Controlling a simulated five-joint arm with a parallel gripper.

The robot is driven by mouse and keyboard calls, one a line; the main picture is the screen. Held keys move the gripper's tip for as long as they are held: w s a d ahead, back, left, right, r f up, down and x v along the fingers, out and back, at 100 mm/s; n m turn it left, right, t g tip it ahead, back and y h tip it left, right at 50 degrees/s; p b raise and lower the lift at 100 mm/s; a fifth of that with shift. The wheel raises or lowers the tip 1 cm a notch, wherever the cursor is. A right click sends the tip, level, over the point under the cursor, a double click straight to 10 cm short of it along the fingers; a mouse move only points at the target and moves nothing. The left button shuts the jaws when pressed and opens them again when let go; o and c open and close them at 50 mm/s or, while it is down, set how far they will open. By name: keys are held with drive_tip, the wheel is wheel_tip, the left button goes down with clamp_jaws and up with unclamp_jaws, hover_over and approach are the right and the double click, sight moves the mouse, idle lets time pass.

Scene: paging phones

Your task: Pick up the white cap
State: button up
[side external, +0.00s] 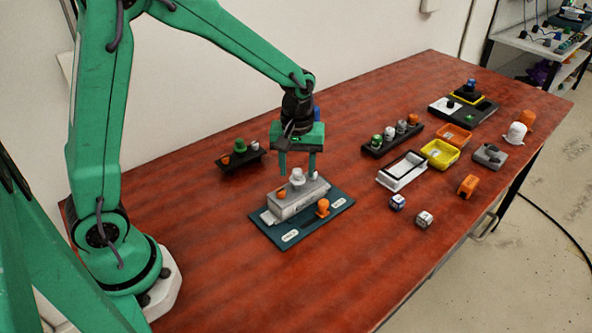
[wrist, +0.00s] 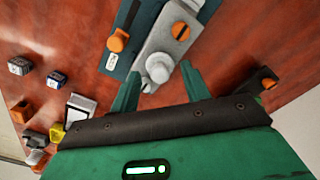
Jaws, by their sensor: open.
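A white cap (side external: 297,176) stands on top of a long grey block (side external: 293,201), which rests on a dark teal board (side external: 275,233). An orange knob sits in the block's top at the left, and an orange peg (side external: 323,207) stands on the board beside the block. My gripper (side external: 298,165) is open and points down, its two fingers on either side of the white cap as seen from the side. In the wrist view the cap (wrist: 159,72) shows between the fingertips (wrist: 160,76). Whether the fingers touch it I cannot tell.
A black rack (side external: 240,159) with green and white pieces stands behind at the left. Another black rack (side external: 391,140), a yellow tray (side external: 440,153), two dice-like cubes (side external: 397,202) and a larger white domed piece (side external: 516,133) lie to the right. The table's front is clear.

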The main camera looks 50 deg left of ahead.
sight(298, 171)
clamp_jaws()
drive_tip(key=shift+r, duration=0.1)
drive_tip(key=shift+r, duration=0.5)
wheel_tip(298, 171, up, 3)
drive_tip(key=shift+d+r, duration=0.15)
drive_tip(key=s+d+r, duration=0.6)
drive_tip(key=d, duration=0.3)
drive_tip(key=shift+s+d+r, duration=0.2)
drive_tip(key=shift+s+r, duration=0.05)
drive_tip(key=shift+s, duration=0.05)
